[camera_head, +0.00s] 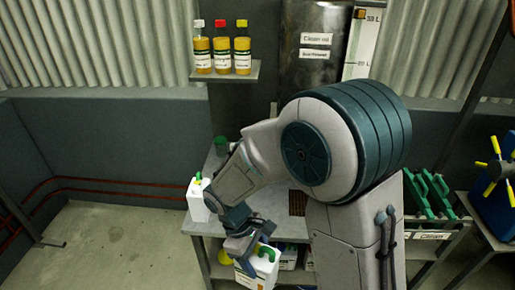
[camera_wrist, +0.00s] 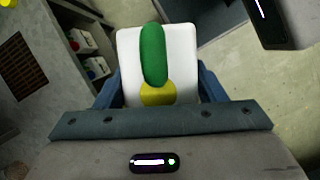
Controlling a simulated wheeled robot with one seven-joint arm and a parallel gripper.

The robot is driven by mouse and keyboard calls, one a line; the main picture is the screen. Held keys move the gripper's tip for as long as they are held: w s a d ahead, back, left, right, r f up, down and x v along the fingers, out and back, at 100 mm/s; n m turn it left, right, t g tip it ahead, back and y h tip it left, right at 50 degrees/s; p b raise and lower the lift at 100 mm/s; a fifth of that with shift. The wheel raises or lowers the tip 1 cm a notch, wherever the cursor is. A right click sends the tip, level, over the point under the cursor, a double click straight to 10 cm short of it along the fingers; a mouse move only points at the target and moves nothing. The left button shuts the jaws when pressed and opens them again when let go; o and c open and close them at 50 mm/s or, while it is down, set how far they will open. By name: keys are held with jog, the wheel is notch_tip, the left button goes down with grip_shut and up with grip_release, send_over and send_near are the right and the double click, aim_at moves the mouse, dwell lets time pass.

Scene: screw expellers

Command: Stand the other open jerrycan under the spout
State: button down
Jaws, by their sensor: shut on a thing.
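A white jerrycan with a green handle (camera_head: 266,262) is in my gripper (camera_head: 243,243), in front of the bench's front edge. In the wrist view the same jerrycan (camera_wrist: 184,52) sits between the blue fingers of my gripper (camera_wrist: 160,82), with a round yellow part at the near end of its green handle. A second white jerrycan with a green top (camera_head: 198,204) stands at the left end of the bench, partly behind my arm. The tank labelled clean oil (camera_head: 316,65) rises behind my arm. No spout shows; my arm covers that area.
The grey bench (camera_head: 200,228) has a lower shelf with white containers (camera_wrist: 88,52). A green cup (camera_head: 221,146) stands at its back. Bottles (camera_head: 222,55) stand on a wall shelf. The floor (camera_head: 110,240) at left is clear.

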jog(key=w+d+f+m+g+y, duration=0.1)
jog(key=w+d+f+m+y, duration=0.1)
jog(key=w+d+m, duration=0.55)
jog(key=w+d+f+m+g+y, duration=0.1)
jog(key=w+d+m+g+y, duration=0.1)
jog(key=w+d+m, duration=0.55)
jog(key=f+n, duration=0.1)
jog(key=f, duration=0.1)
jog(key=f+n, duration=0.1)
jog(key=f, duration=0.2)
jog(key=shift+s+d+f, duration=0.15)
jog(key=shift+s+f, duration=0.05)
jog(key=shift+f, duration=0.05)
jog(key=shift+s, duration=0.1)
